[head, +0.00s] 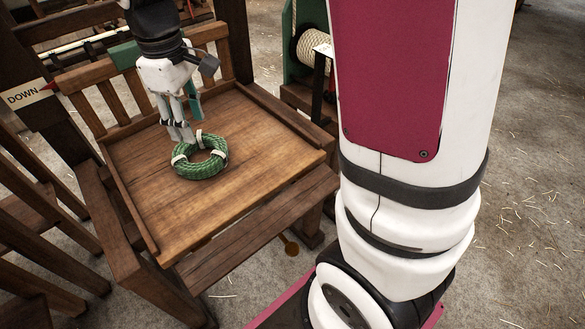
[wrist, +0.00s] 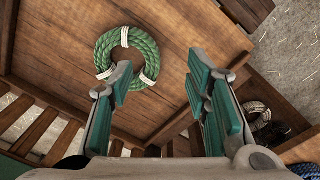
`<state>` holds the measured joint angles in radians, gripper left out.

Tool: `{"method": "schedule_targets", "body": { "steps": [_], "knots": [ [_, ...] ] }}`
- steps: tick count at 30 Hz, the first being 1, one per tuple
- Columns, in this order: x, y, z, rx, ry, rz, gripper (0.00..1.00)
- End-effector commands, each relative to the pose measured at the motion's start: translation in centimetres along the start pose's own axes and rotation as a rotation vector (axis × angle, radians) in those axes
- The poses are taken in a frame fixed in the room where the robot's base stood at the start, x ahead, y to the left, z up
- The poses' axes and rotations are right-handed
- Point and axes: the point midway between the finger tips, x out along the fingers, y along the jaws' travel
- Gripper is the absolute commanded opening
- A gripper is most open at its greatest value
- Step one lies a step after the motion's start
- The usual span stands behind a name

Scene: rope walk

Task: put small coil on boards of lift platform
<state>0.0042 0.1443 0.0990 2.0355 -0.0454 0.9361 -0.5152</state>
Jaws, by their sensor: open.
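The small coil (head: 201,157) is a ring of green rope bound with white ties. It lies flat on the wooden boards of the lift platform (head: 200,215), toward the back of its middle. My gripper (head: 180,135) is above the boards at the coil's back left edge, pointing down. In the wrist view the coil (wrist: 127,55) shows beyond the left finger, and the fingers (wrist: 165,85) stand apart with nothing between them. The left fingertip overlaps the coil's edge in that view; I cannot tell whether they touch.
Low wooden rims and a slatted back rail (head: 120,95) edge the platform. A white "DOWN" sign (head: 25,96) with a red tip is at the left. A spool of pale rope (head: 315,50) stands behind. Bare floor with straw (head: 530,200) lies to the right.

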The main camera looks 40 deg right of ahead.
Motion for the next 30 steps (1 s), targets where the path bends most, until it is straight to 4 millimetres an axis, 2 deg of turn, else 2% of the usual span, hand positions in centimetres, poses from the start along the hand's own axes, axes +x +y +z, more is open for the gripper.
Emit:
{"method": "schedule_targets", "body": {
  "steps": [1, 3, 9, 14, 18, 24, 30],
  "knots": [
    [-1.7, -0.7, 1.7, 0.04, 0.011, 0.013, 0.44],
    [-3.4, -1.8, 4.0, 0.1, 0.018, 0.022, 0.44],
    [-6.6, -5.3, 10.8, 0.276, 0.042, 0.035, 0.44],
    [-7.7, -8.4, 16.0, 0.415, 0.07, 0.035, 0.44],
    [-7.6, -10.9, 19.9, 0.523, 0.094, 0.028, 0.44],
    [-6.8, -13.2, 23.1, 0.619, 0.113, 0.014, 0.44],
    [-6.5, -13.7, 23.8, 0.642, 0.117, 0.009, 0.44]
  ]
}}
